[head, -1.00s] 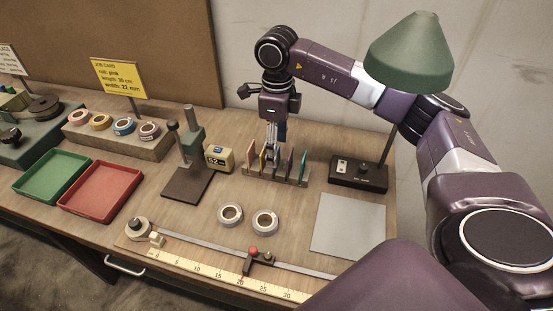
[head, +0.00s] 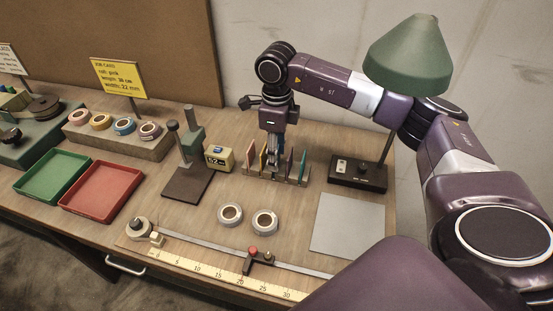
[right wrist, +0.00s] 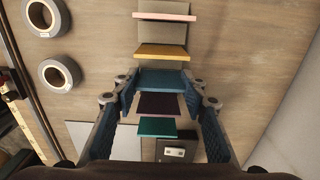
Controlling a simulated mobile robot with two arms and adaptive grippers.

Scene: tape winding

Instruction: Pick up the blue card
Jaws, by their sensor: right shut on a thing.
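The blue card (right wrist: 160,79) stands in a slotted rack (head: 262,177) with several other cards. In the right wrist view it lies between the yellow card (right wrist: 160,51) and the dark purple card (right wrist: 158,104). My right gripper (right wrist: 161,84) is shut on the blue card, one finger at each side edge. In the head view my right gripper (head: 272,165) points down into the rack, and its fingers largely hide the blue card. The card still sits among its neighbours in the rack. My left gripper is not in view.
A pink card (right wrist: 165,16) and a teal card (right wrist: 157,127) stand at the row's ends. A yellow counter (head: 219,158) is left of the rack, the lamp base (head: 357,174) right. Two tape rolls (head: 264,222) lie in front. A grey mat (head: 348,225) is bare.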

